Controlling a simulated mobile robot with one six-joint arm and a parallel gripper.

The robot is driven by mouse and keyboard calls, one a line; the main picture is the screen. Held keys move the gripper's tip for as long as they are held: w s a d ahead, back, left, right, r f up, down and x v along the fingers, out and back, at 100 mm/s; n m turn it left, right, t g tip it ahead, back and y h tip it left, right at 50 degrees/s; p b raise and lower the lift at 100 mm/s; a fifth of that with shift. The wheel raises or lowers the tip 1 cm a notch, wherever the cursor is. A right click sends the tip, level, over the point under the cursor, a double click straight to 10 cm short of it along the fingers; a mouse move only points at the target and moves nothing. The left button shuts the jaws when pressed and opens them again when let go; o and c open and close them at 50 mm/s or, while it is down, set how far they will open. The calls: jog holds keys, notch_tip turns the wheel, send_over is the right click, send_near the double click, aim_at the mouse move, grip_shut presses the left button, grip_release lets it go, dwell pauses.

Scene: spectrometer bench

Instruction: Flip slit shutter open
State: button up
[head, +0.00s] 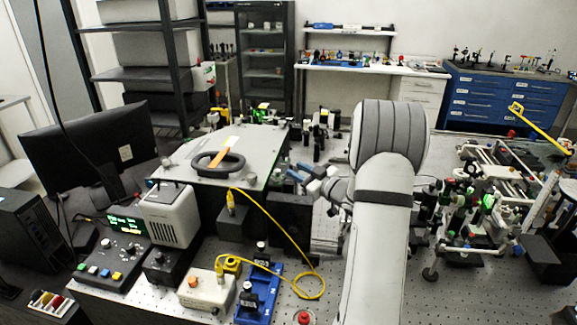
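A grey-lidded box (262,158), possibly the spectrometer, stands left of my arm. My gripper (299,174) is by the right side of the grey-lidded box, pointing left. Its fingertips are small, so I cannot tell whether they are open or touching anything.
A yellow cable (277,226) loops from the box to a beige control box (208,292). A blue base (259,295) with black mounts stands beside it. A monitor (92,150) is at left. Crowded optics (480,215) fill the right bench. A perforated strip near my arm is bare.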

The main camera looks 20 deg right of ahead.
aim_at(292, 168)
jog(key=shift+p+x, duration=0.35)
jog(key=shift+x, duration=1.4)
jog(key=shift+s+a, duration=0.1)
grip_shut()
